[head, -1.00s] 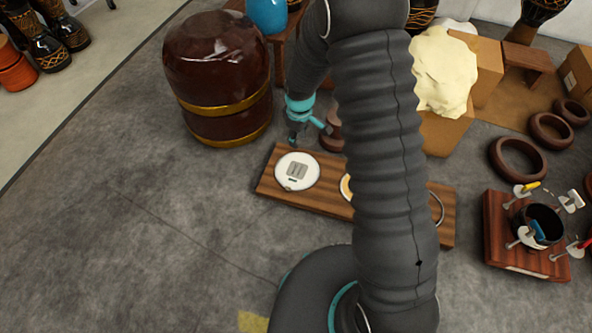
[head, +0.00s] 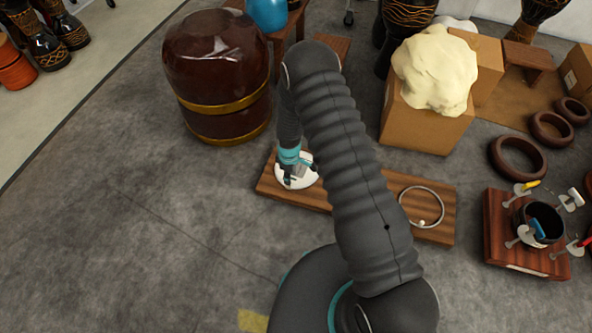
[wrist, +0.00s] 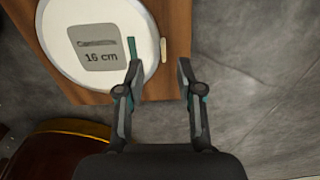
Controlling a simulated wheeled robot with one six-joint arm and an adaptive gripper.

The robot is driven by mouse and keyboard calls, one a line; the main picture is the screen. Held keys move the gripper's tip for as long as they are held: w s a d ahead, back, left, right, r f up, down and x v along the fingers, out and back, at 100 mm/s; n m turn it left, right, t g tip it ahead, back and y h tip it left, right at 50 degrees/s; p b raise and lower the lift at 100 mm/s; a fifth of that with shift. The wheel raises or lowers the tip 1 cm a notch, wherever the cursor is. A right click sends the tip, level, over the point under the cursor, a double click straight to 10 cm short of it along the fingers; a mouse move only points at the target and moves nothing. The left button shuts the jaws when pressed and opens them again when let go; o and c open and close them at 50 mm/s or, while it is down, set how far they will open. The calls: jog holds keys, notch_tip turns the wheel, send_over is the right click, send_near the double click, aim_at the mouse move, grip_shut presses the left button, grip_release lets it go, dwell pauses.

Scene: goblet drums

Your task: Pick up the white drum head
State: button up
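The white drum head (head: 312,179) is a flat round disc lying on the left part of a wooden board (head: 268,186). In the wrist view the drum head (wrist: 70,62) has a grey "16 cm" label and a small pale tab (wrist: 163,49) at its edge. My gripper (head: 296,182) is low over the drum head and hides part of it. In the wrist view my gripper (wrist: 158,70) is open and empty. One fingertip overlaps the disc's rim and the other appears past the board's edge. I cannot tell whether the fingers touch the disc.
A large brown drum (head: 216,75) with gold bands stands just behind and left of the board. A metal ring (head: 421,207) lies on the board's right part. A tool board (head: 498,235), brown rings (head: 518,158) and boxes (head: 425,128) are to the right. The left floor is clear.

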aim_at(304, 178)
jog(key=shift+s+a+f, duration=0.1)
jog(key=shift+f, duration=1.45)
jog(key=shift+s+a+f, duration=0.1)
jog(key=shift+f, duration=1.45)
jog(key=shift+c, duration=0.2)
grip_shut()
